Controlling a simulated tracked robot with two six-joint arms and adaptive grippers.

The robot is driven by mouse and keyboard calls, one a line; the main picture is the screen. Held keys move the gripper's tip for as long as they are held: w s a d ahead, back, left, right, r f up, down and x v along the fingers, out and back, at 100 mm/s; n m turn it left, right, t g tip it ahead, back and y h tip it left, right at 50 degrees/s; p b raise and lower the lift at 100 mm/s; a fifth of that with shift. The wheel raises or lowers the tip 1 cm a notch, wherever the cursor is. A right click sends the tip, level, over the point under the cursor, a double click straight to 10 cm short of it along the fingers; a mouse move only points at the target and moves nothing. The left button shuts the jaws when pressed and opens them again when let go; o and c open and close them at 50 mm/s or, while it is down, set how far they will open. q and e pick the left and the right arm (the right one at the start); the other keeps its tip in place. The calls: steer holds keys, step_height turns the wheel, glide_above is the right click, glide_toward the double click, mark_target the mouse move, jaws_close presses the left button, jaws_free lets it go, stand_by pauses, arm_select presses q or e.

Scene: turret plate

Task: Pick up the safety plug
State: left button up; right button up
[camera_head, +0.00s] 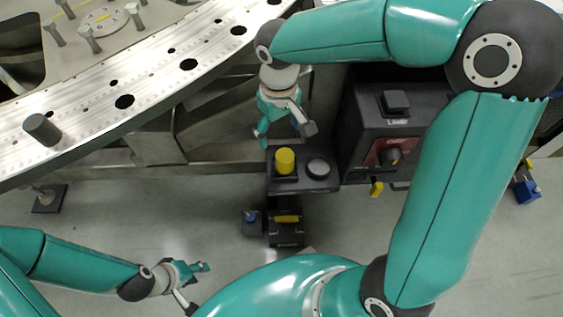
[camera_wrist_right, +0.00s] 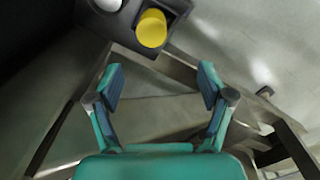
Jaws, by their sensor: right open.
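The yellow cylindrical plug, which looks like the safety plug (camera_head: 285,161), stands upright in a dark holder (camera_head: 320,182) near the middle of the head view. It also shows at the top of the right wrist view (camera_wrist_right: 152,28). My right gripper (camera_head: 286,136) is open and empty, just beyond the plug in the head view and apart from it. In the right wrist view, the plug lies ahead of the spread fingers (camera_wrist_right: 162,75), not between them. My left gripper (camera_head: 198,287) is low at the left, open and empty, far from the plug.
A black box with a knob (camera_head: 385,135) stands to the right. The curved, drilled metal plate (camera_head: 150,80) crosses the upper left, bearing a grey cylinder (camera_head: 42,130).

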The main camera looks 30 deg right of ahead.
mark_target(284, 154)
steer(key=f, duration=0.3)
steer(key=f+b, duration=0.1)
steer(key=f, duration=0.2)
steer(key=f+b, duration=0.1)
steer(key=f, duration=0.2)
steer(key=shift+s+d, duration=0.15)
steer(key=shift+d, duration=0.2)
steer(key=f, duration=0.1)
steer(key=f+b, duration=0.1)
steer(key=f, duration=0.3)
steer(key=shift+d+b, duration=0.35)
steer(key=shift+b, duration=0.05)
steer(key=c, duration=1.3)
steer(key=shift+c, duration=0.2)
steer(key=shift+r, duration=0.1)
